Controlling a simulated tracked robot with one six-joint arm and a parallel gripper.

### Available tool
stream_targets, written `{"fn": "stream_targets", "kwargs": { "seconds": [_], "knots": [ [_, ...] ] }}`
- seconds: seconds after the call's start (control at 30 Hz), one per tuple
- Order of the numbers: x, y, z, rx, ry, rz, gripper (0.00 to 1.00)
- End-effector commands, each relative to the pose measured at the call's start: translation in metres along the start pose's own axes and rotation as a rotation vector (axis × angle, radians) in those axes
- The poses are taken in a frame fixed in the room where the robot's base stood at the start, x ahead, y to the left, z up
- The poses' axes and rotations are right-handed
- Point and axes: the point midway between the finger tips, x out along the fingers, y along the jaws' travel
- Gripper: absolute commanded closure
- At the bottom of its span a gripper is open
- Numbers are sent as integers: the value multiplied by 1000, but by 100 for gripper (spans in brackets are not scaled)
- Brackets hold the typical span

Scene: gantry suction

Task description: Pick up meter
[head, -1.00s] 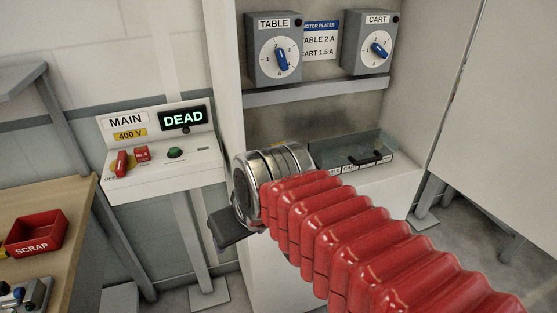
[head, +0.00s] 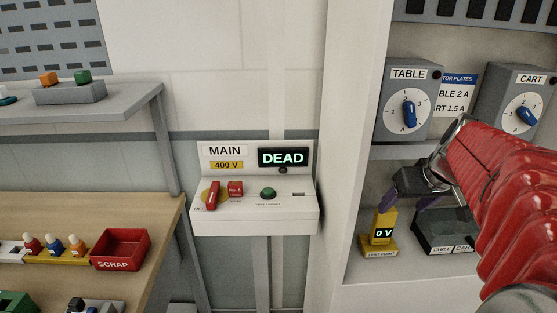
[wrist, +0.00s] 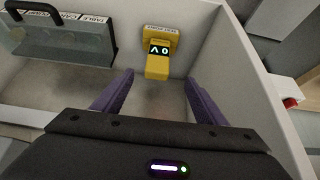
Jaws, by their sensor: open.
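The meter (head: 384,228) is a small yellow block with a lit screen reading 0 V. It stands upright on a yellow base labelled TEST POINT (head: 380,250), on the cabinet's lower shelf. My gripper (head: 405,206) is above and to the right of it in the head view, with its purple fingers apart and nothing between them. In the wrist view the meter (wrist: 158,62) lies ahead, between the lines of the two open fingers (wrist: 159,80). I see no contact.
A grey box with a black handle (wrist: 72,42), labelled TABLE and CART, stands on the same shelf beside the meter. The cabinet's side wall (wrist: 258,80) is close on the other side. The MAIN panel (head: 254,205) reads DEAD. TABLE and CART dials (head: 409,100) are above.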

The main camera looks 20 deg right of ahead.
Motion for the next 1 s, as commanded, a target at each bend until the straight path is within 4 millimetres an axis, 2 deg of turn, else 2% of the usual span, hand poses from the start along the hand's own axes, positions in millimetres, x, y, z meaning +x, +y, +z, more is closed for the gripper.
{"fn": "stream_targets", "kwargs": {
  "seconds": [0.13, 0.57, 0.67, 1.0],
  "knots": [
    [1, 11, -1, 9, 2, 5, 34],
    [4, 16, 2, 19, 1, 10, 34],
    [14, 16, 2, 20, 1, 10, 34],
    [65, 16, 2, 20, -1, 10, 34]
  ]
}}
